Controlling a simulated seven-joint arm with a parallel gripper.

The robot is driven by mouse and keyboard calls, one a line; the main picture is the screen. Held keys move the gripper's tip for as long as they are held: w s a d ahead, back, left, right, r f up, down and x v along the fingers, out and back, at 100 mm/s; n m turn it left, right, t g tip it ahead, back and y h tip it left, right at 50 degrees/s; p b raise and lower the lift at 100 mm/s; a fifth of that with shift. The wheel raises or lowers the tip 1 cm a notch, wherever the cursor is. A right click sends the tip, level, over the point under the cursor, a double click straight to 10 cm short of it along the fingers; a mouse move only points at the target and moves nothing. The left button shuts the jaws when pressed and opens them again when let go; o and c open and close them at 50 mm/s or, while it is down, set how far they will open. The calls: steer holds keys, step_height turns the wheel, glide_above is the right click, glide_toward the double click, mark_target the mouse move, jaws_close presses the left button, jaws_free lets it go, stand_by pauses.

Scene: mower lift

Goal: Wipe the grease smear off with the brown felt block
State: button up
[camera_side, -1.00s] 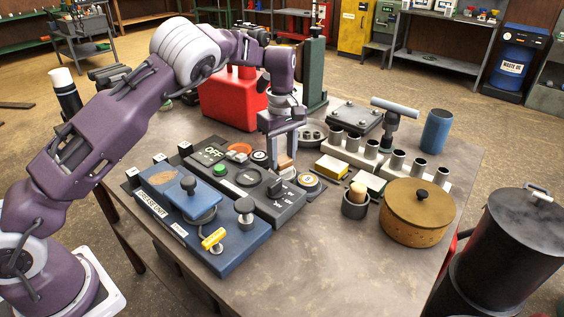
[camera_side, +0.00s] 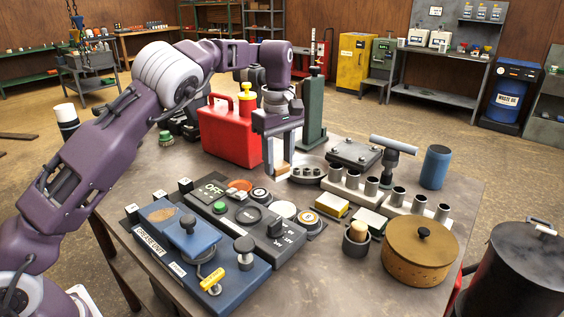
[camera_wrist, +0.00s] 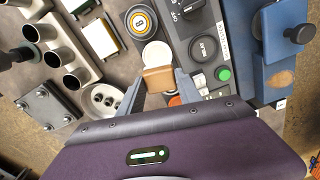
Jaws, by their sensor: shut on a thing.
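In the wrist view the block (camera_wrist: 158,79) sits between the two fingertips (camera_wrist: 158,86), close to a white disc in the picture. A brown oval smear (camera_side: 161,213) lies on the flat top of the blue grease unit (camera_side: 222,262), at its back left end. The smear also shows in the wrist view (camera_wrist: 283,79), well to the right of the block. The block and smear are apart.
The dark panel (camera_side: 232,226) with knobs and buttons lies between my gripper and the blue unit. A red can (camera_side: 226,140) stands behind left; a row of metal cups (camera_side: 371,186) stands right.

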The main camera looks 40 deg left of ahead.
steer(key=s+a+r+n, duration=0.2)
steer(key=s+a+n, duration=0.2)
steer(key=s+a, duration=0.45)
steer(key=s+a+r+n, duration=0.1)
steer(key=s+a+n, duration=0.45)
steer(key=s, duration=0.65)
steer(key=shift+m, duration=0.45)
steer(key=shift+w+a+f, duration=0.15)
steer(key=shift+f, duration=1.65)
steer(key=shift+w+a+f, duration=0.1)
steer(key=shift+f, duration=1.65)
steer(key=shift+s+f, duration=0.2)
steer(key=shift+f, duration=0.05)
steer(key=shift+c, duration=0.7)
steer(key=shift+s+f, duration=0.1)
steer(key=shift+s, duration=3.3)
steer(key=shift+w, duration=3.6)
steer(key=shift+w+r, duration=0.15)
steer(key=shift+r, duration=0.1)
step_height(320, 180, up, 8)
steer(key=shift+f, duration=0.15)
